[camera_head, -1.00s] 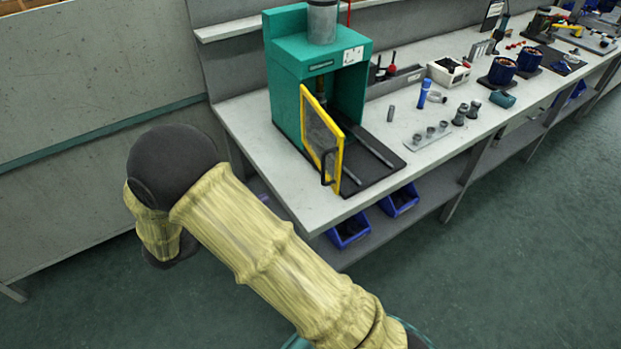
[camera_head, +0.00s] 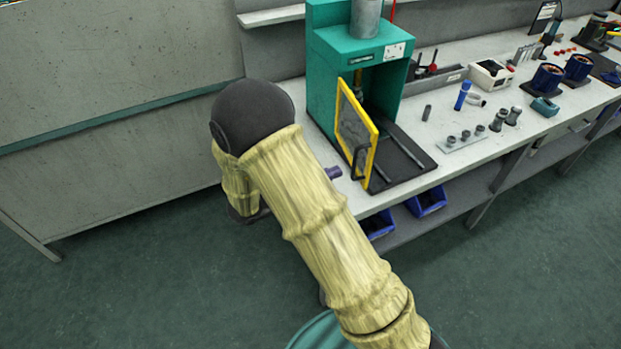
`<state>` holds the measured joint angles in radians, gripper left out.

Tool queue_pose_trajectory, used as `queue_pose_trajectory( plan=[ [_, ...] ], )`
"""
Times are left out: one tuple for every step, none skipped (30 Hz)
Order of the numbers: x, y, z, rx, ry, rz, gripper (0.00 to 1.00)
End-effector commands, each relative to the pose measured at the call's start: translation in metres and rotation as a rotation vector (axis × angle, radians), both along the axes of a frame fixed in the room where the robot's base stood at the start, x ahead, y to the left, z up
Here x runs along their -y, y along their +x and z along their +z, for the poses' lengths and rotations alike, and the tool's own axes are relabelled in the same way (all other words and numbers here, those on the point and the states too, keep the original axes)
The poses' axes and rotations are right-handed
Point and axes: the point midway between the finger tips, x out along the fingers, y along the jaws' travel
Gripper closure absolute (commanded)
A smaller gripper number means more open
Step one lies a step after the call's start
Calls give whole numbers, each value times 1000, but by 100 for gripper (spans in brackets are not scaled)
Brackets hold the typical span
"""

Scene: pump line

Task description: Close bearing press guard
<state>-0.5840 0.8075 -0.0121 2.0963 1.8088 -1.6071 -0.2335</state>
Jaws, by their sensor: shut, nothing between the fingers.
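The bearing press (camera_head: 329,75) is a teal housing standing on the near left end of the bench. Its guard (camera_head: 375,155) is a yellow-framed, see-through hinged panel. It stands open, swung outward from the left side of the press front, so the press opening is uncovered. A black handle (camera_head: 357,163) sits on the guard's free edge. My arm, in a tan sleeve with a dark elbow, crosses the view left of the press. My gripper is not visible. A small purple piece shows beside the sleeve, left of the guard; I cannot tell what it is.
The bench (camera_head: 462,165) runs to the back right. Right of the press stand a holder with several grey cylinders (camera_head: 466,140), a blue marker-like item (camera_head: 462,95) and a white box (camera_head: 491,74). Blue bins (camera_head: 427,200) sit on the lower shelf. The floor in front is clear.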

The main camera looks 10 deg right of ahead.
Motion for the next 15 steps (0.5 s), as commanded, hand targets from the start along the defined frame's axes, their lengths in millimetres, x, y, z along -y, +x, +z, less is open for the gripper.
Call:
queue_pose_trajectory(
  plan=[
    [9, 2, 1, -2, -2, -3, 100],
    [13, 4, 1, -1, 0, -3, 100],
    [18, 5, 1, -1, 0, -3, 100],
    [21, 7, 1, 0, -1, -3, 100],
    [23, 8, 1, 0, -1, -1, 100],
    [26, 9, 0, 0, -1, -1, 100],
    [27, 9, 0, 0, 0, -1, 100],
    [28, 9, 0, 0, 0, -1, 100],
    [29, 10, 0, 0, 0, -1, 100],
    [30, 10, 0, 0, 0, 0, 100],
    [30, 10, -1, 0, 0, 0, 100],
    [30, 10, -1, 0, 0, 0, 100],
    [30, 10, -1, 0, 0, 0, 100],
    [29, 10, -1, 0, 0, 0, 100],
    [29, 10, -1, 0, 0, 0, 100]
  ],
)
